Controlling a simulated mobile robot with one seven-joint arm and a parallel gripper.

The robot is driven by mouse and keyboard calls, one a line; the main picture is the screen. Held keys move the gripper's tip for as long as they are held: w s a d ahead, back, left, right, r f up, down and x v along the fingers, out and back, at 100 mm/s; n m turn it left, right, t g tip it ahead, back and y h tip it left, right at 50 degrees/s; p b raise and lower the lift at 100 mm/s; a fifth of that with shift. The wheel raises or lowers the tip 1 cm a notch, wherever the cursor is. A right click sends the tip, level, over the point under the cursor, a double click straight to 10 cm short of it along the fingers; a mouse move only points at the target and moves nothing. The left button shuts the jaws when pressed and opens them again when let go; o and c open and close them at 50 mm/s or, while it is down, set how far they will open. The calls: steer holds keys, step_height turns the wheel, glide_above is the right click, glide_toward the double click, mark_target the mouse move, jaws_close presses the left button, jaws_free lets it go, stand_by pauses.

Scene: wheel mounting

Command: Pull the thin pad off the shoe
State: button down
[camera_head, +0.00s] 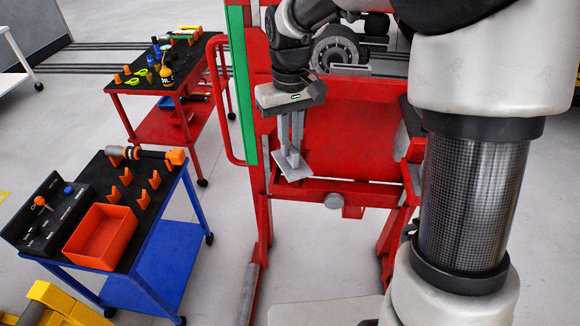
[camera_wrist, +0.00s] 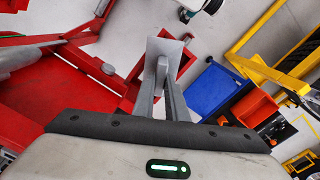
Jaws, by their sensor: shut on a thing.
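A thin grey pad (camera_head: 294,168) hangs flat and slightly tilted at the fingertips of my gripper (camera_head: 287,153), in front of the red frame's left side in the head view. It also shows in the wrist view (camera_wrist: 166,46) beyond the fingertips. My gripper (camera_wrist: 162,66) is shut on the pad, its two long grey fingers close together at the tips. I cannot pick out the shoe with certainty. I cannot tell whether the pad touches anything besides my fingers.
A red frame (camera_head: 352,135) with a sloped panel stands right behind the pad, with a green strip (camera_head: 241,85) on its left post. A blue cart with an orange bin (camera_head: 100,236) and a red tool cart (camera_head: 150,126) stand left. Grey floor (camera_head: 225,215) lies between.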

steer(key=shift+w+d+r+p, duration=0.1)
steer(key=shift+w+r+p, duration=0.1)
steer(key=shift+r+p, duration=0.8)
steer(key=shift+w+r+p, duration=0.2)
steer(key=shift+r+p, duration=0.35)
steer(key=shift+r, duration=0.7)
steer(key=shift+s+r+p, duration=0.1)
steer(key=shift+r+p, duration=0.2)
steer(key=shift+r, duration=0.05)
steer(key=shift+s+f, duration=0.1)
